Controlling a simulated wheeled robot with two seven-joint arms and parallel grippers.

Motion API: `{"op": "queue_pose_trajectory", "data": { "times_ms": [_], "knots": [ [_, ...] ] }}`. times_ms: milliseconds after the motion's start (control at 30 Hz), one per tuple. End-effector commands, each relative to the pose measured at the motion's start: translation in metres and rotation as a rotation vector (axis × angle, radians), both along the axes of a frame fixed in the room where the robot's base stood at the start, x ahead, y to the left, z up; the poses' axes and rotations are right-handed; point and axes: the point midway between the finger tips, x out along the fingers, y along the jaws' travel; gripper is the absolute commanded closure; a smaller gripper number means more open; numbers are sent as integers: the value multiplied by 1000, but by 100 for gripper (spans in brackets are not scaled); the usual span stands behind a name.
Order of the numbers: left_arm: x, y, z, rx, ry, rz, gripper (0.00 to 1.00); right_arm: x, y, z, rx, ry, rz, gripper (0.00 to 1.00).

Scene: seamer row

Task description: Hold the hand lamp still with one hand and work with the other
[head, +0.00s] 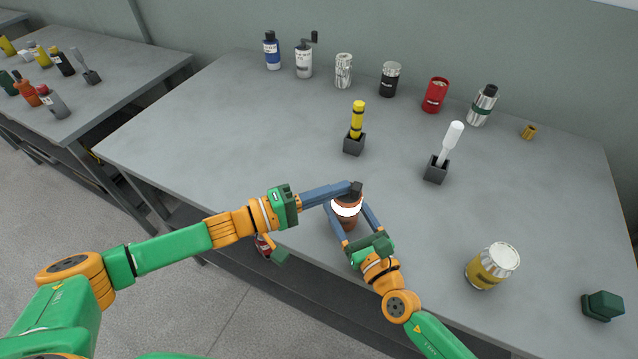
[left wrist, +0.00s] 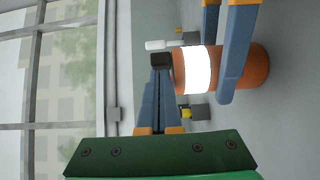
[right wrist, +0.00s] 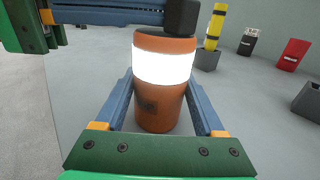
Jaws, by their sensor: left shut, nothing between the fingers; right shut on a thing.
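The hand lamp (head: 347,209) is an orange-brown cylinder with a bright white glowing band, upright near the table's front edge. In the right wrist view the lamp (right wrist: 163,62) stands between the fingers of my right gripper (right wrist: 163,90), which is shut on it. My left gripper (head: 356,188) is shut and empty, its dark fingertips at the lamp's top. In the left wrist view the left fingertips (left wrist: 161,61) lie beside the lamp's top end (left wrist: 198,69); I cannot tell whether they touch it.
A yellow-handled tool (head: 357,118) and a white-handled tool (head: 450,144) stand in dark holders behind the lamp. Several bottles and cans, including a red can (head: 435,95), line the back. A yellow jar (head: 484,270) and green block (head: 603,306) are at right. The table's left part is clear.

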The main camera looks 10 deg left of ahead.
Motion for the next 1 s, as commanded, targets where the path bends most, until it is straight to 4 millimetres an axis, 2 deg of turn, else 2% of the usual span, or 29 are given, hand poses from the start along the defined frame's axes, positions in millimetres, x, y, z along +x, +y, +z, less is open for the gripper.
{"op": "queue_pose_trajectory", "data": {
  "times_ms": [267, 367, 533, 800, 1000],
  "knots": [
    [-1, -1, 0, -2, 0, -5, 100, 0, 1, 0, -1, 0, 4, 93],
    [0, 5, 0, -1, -1, -4, 100, 0, 1, 0, -1, 0, 4, 93],
    [10, 40, 0, 5, -2, 3, 100, 0, 1, 0, -1, -1, 3, 93],
    [-24, 96, -1, 3, 2, 2, 100, 0, 1, 0, -1, 0, 2, 93],
    [-39, 119, -1, 1, 2, 1, 100, 0, 1, 0, -1, -1, 2, 93]
  ]
}}
